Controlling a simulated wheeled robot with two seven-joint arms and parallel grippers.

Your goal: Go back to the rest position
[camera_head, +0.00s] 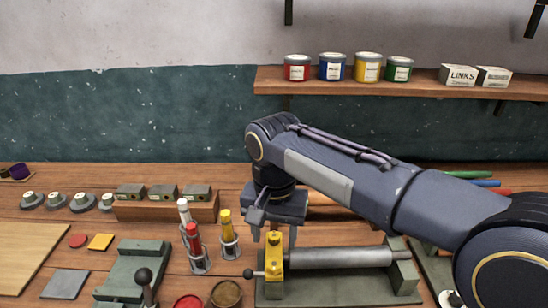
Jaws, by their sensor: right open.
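My right arm reaches in from the right and bends down at its wrist. My right gripper (272,228) points down, open, just above or behind the yellow end block (273,264) of a roller device; I cannot tell whether they touch. The device's grey roller (335,257) lies along a dark green base (340,288). I see nothing held between the fingers. My left gripper is not in view.
Red-and-white and yellow tubes (229,240) stand in clear holders left of the gripper. A wooden block (165,212) bears small metal blocks. A green vise-like tool (135,270) stands front left. A wall shelf (420,88) holds paint cans and boxes. My arm hides part of the bench.

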